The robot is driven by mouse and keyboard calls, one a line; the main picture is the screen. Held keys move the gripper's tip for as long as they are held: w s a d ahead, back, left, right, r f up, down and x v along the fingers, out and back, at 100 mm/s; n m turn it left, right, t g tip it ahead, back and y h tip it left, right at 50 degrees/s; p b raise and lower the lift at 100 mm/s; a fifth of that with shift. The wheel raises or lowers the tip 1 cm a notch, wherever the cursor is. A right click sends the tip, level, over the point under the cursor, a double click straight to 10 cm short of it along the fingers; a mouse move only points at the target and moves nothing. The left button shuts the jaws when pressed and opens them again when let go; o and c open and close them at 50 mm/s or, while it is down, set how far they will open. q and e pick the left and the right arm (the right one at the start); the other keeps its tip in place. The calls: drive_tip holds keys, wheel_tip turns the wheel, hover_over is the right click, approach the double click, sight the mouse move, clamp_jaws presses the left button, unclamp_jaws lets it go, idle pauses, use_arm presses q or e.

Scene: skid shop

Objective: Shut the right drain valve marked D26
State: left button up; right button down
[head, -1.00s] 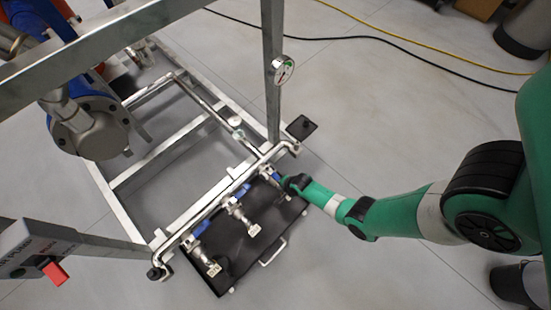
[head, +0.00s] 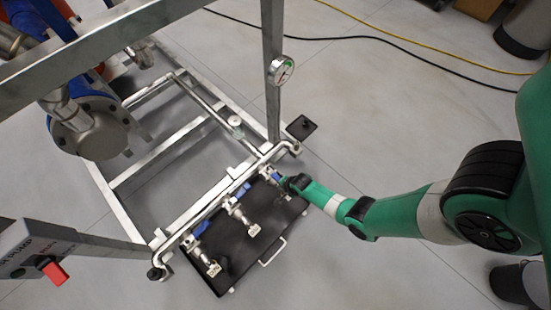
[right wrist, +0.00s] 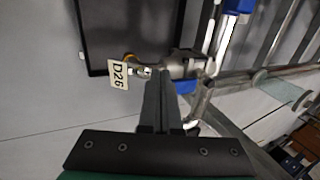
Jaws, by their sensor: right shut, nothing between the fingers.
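The right drain valve (right wrist: 185,66) sits in the right wrist view, with a cream tag reading D26 (right wrist: 118,75) hanging to its left. Part of its blue lever (right wrist: 185,87) shows beside my fingers; the rest is hidden. In the head view the same valve (head: 266,171) is the rightmost of three on the pipe along the frame's front edge. My right gripper (right wrist: 162,78) is shut with nothing between its fingers, its tips right at the valve and lever. I cannot tell whether they touch. It also shows in the head view (head: 284,181). My left gripper is out of view.
Two more blue-levered valves, the middle one (head: 237,208) and the left one (head: 203,254), stand over a black drip tray (head: 235,270) with a metal handle. A steel upright (head: 272,110) with a gauge (head: 281,70) rises behind.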

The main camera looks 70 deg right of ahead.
idle(0.5)
drive_tip(key=shift+s+d, duration=0.55)
drive_tip(key=shift+d, duration=0.2)
drive_tip(key=shift+s+d, duration=0.1)
drive_tip(key=shift+d, duration=0.05)
drive_tip(key=shift+s+d, duration=0.25)
drive_tip(key=shift+d, duration=0.3)
drive_tip(key=shift+s+d, duration=0.2)
drive_tip(key=shift+d, duration=0.4)
